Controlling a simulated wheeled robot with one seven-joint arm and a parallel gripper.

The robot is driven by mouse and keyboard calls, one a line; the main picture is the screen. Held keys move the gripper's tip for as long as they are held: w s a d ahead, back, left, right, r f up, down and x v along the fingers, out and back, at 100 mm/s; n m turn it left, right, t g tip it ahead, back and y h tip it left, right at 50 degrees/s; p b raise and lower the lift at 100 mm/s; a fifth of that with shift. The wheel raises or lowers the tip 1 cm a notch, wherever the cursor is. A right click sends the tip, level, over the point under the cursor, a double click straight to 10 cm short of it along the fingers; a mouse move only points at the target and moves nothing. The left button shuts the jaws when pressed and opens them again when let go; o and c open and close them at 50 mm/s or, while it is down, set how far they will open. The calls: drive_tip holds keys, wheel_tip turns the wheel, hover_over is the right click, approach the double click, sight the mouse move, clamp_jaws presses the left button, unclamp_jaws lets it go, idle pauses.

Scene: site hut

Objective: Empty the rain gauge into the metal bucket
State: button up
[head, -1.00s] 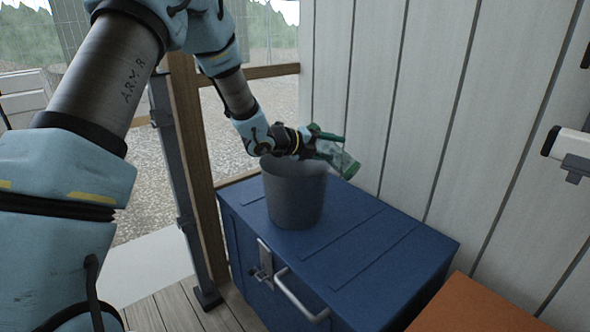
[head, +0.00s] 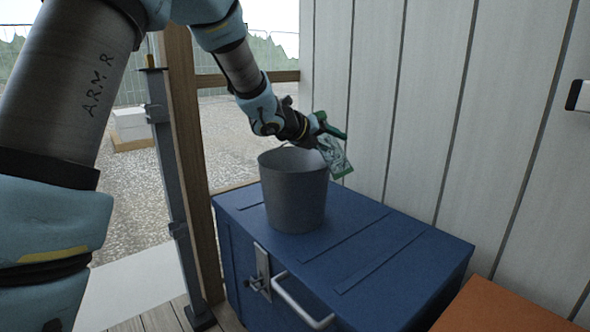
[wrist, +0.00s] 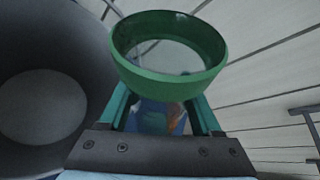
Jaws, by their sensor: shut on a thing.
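The metal bucket (head: 294,203) is grey and stands upright on a blue chest. In the wrist view its dark inside and paler floor (wrist: 42,107) fill the left side; I make out no water there. My gripper (head: 322,132) is shut on the rain gauge (head: 336,160), a clear tube with markings, at the bucket's far right rim. The gauge is tilted, its body slanting down to the right, outside the bucket. In the wrist view its round green rim (wrist: 165,77) faces the camera between my green fingers (wrist: 160,112). Whether it holds water I cannot tell.
The blue chest (head: 400,245) has bare lid to the right of the bucket. A pale board wall (head: 430,110) rises close behind the gauge. A wooden post (head: 190,150) stands left of the chest. An orange surface (head: 495,310) lies at the lower right.

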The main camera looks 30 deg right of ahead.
drive_tip(key=shift+s+d+r+m+t+b, duration=0.15)
drive_tip(key=shift+s+m+t+b, duration=0.35)
drive_tip(key=shift+b, duration=1.45)
drive_tip(key=r+b, duration=0.1)
drive_tip(key=r+m+t+b, duration=0.1)
drive_tip(key=r+m+b, duration=0.1)
drive_tip(key=r+b, duration=0.1)
drive_tip(key=shift+s+d+r+t+y, duration=0.1)
drive_tip(key=shift+s+d+t+y, duration=0.1)
drive_tip(key=shift+s+t+y, duration=0.15)
drive_tip(key=m+t+b, duration=0.1)
drive_tip(key=b, duration=0.2)
drive_tip(key=shift+s+y, duration=0.15)
drive_tip(key=shift+y, duration=0.1)
drive_tip(key=shift+m+b, duration=0.3)
